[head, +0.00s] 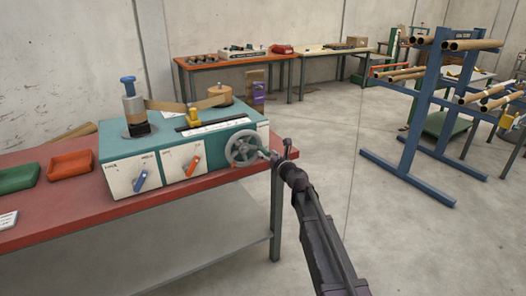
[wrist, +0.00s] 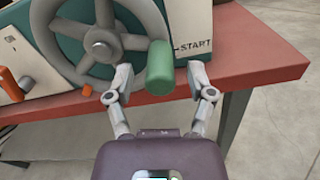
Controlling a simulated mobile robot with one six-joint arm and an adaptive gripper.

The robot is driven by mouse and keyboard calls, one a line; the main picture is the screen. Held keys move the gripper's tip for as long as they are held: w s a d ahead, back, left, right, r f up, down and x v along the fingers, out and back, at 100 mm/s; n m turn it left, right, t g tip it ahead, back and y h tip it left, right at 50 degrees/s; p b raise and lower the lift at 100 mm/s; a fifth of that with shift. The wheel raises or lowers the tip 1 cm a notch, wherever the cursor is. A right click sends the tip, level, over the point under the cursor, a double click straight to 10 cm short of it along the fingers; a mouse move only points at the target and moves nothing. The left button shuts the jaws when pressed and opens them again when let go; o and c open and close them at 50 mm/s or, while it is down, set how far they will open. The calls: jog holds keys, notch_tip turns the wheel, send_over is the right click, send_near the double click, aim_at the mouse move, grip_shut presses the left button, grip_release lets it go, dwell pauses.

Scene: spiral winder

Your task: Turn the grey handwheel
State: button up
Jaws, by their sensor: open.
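The grey handwheel (head: 243,149) is on the right part of the front face of the teal and white winder (head: 141,180). In the wrist view the spoked handwheel (wrist: 102,42) fills the upper left, and its green crank handle (wrist: 159,70) sticks out toward me at its right side. My gripper (wrist: 160,78) is open, with one finger on each side of the green handle. I cannot tell whether either finger touches it. In the head view my gripper (head: 275,156) is just right of the wheel, and the handle is hard to make out there.
A blue knob (head: 140,180) and an orange knob (head: 191,164) are on the winder front, left of the wheel. The winder stands on a red bench (head: 60,220) with green and orange trays at left. A blue rack of tubes (head: 432,110) stands at right; the floor between is clear.

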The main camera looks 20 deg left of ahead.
aim_at(263, 150)
jog(key=shift+x, duration=1.75)
grip_shut()
